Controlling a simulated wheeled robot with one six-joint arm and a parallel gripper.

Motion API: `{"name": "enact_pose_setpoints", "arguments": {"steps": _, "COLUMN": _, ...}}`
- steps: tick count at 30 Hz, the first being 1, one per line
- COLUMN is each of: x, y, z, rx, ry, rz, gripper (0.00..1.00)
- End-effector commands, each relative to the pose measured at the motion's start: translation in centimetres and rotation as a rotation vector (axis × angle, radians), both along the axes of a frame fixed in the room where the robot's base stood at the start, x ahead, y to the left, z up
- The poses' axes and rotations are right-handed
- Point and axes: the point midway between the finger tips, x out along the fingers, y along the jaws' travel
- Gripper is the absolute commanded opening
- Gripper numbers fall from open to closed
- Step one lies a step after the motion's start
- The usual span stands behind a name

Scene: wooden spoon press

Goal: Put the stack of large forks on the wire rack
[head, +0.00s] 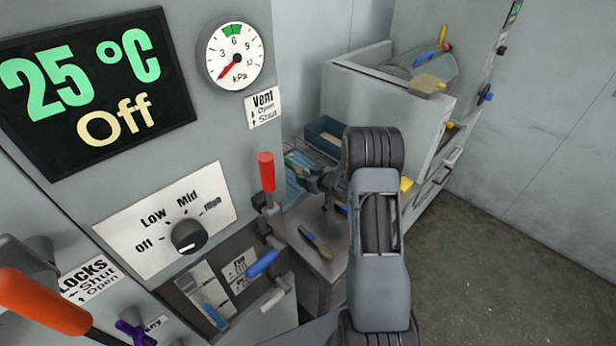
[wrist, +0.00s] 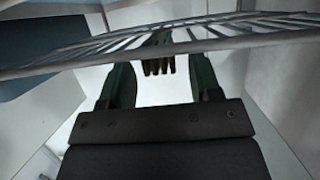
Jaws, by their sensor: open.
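The wire rack (wrist: 240,32) crosses the top of the wrist view, with its near rim running over the fingers. It also shows in the head view (head: 303,160), partly behind my arm. My gripper (wrist: 160,70) is open, one finger on each side, at the rack's edge; in the head view it (head: 322,184) is small and dark beside the rack. A brown, tined bundle, likely the stack of large forks (wrist: 158,66), shows between the fingers with a gap on each side. Its upper part is hidden among the wires, and I cannot tell whether it rests on the rack.
A dark blue bin (head: 325,132) stands behind the rack. A utensil (head: 316,243) lies on the grey counter (head: 288,222). The control panel (head: 150,215) with its levers fills the left. A grey cabinet (head: 385,105) stands behind my arm. The floor at right is clear.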

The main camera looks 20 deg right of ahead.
Motion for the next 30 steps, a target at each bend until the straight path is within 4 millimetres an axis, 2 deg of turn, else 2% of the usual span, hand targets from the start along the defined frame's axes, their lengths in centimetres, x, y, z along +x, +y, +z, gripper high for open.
{"name": "enact_pose_setpoints", "arguments": {"steps": 5, "x": -1.6, "y": -0.7, "z": 0.9, "rx": -0.001, "ry": 0.000, "rz": -0.003, "gripper": 0.58}}
{"name": "enact_pose_setpoints", "arguments": {"steps": 12, "x": -5.7, "y": -2.2, "z": 2.8, "rx": -0.001, "ry": -0.002, "rz": -0.004, "gripper": 0.58}}
{"name": "enact_pose_setpoints", "arguments": {"steps": 18, "x": -8.5, "y": -3.2, "z": 4.0, "rx": 0.000, "ry": -0.001, "rz": -0.003, "gripper": 0.58}}
{"name": "enact_pose_setpoints", "arguments": {"steps": 24, "x": -10.0, "y": -3.7, "z": 4.7, "rx": 0.000, "ry": -0.002, "rz": -0.002, "gripper": 0.58}}
{"name": "enact_pose_setpoints", "arguments": {"steps": 30, "x": -10.5, "y": -3.8, "z": 4.9, "rx": 0.000, "ry": -0.001, "rz": -0.001, "gripper": 0.58}}
